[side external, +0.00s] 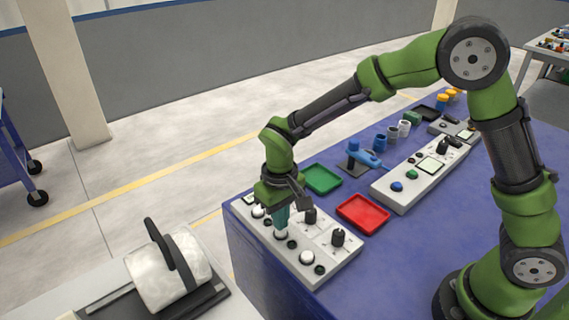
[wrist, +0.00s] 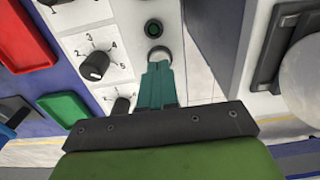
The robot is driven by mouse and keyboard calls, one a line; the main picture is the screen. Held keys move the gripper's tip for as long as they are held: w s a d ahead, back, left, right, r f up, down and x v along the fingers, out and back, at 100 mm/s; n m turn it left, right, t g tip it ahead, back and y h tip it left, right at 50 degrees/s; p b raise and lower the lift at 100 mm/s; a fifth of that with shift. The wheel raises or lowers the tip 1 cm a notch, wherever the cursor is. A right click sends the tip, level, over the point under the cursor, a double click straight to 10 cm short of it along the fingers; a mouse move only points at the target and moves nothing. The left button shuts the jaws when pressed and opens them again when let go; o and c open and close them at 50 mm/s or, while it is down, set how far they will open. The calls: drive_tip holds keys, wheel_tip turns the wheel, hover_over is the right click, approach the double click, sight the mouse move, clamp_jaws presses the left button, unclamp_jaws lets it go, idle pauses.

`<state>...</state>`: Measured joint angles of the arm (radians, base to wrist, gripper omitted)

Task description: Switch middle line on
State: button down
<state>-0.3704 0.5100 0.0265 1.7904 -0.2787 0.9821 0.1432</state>
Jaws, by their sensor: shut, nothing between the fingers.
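A light-grey control panel (side external: 327,264) lies at the near corner of the blue table. It carries a row of white round buttons, small dark round indicators and black dials. My gripper (side external: 281,230) points down with its teal fingers shut and empty, at the middle white button (side external: 281,236). In the wrist view my fingertips (wrist: 158,66) cover part of that button (wrist: 158,53); I cannot tell whether they touch it. Beside it is a round indicator (wrist: 154,28) with a dark green centre. The middle dial (wrist: 95,66) stands to the left, on a numbered plate.
The far button (side external: 258,212) and near button (side external: 307,258) flank the middle one. Upright dials (side external: 337,238) stand close to my fingers. A red tray (side external: 362,213) and a green tray (side external: 321,179) lie behind the panel. Another panel (side external: 408,188) and a blue tool (side external: 366,157) stand farther back.

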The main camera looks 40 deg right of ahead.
sight(285, 234)
drive_tip(key=shift+f, duration=0.95)
idle(0.4)
drive_tip(key=shift+r, duration=0.1)
drive_tip(key=shift+r, duration=3.45)
drive_tip(key=shift+s+d+f, duration=0.1)
drive_tip(key=shift+s+f, duration=0.25)
drive_tip(key=shift+s, duration=0.25)
drive_tip(key=s+d+r+m+t+y, duration=0.2)
drive_tip(key=s+d+r+m+t, duration=0.2)
drive_tip(key=s+d+r+t, duration=0.3)
drive_tip(key=shift+s+d+r, duration=2.9)
drive_tip(key=shift+s+r, duration=0.75)
drive_tip(key=shift+s, duration=0.1)
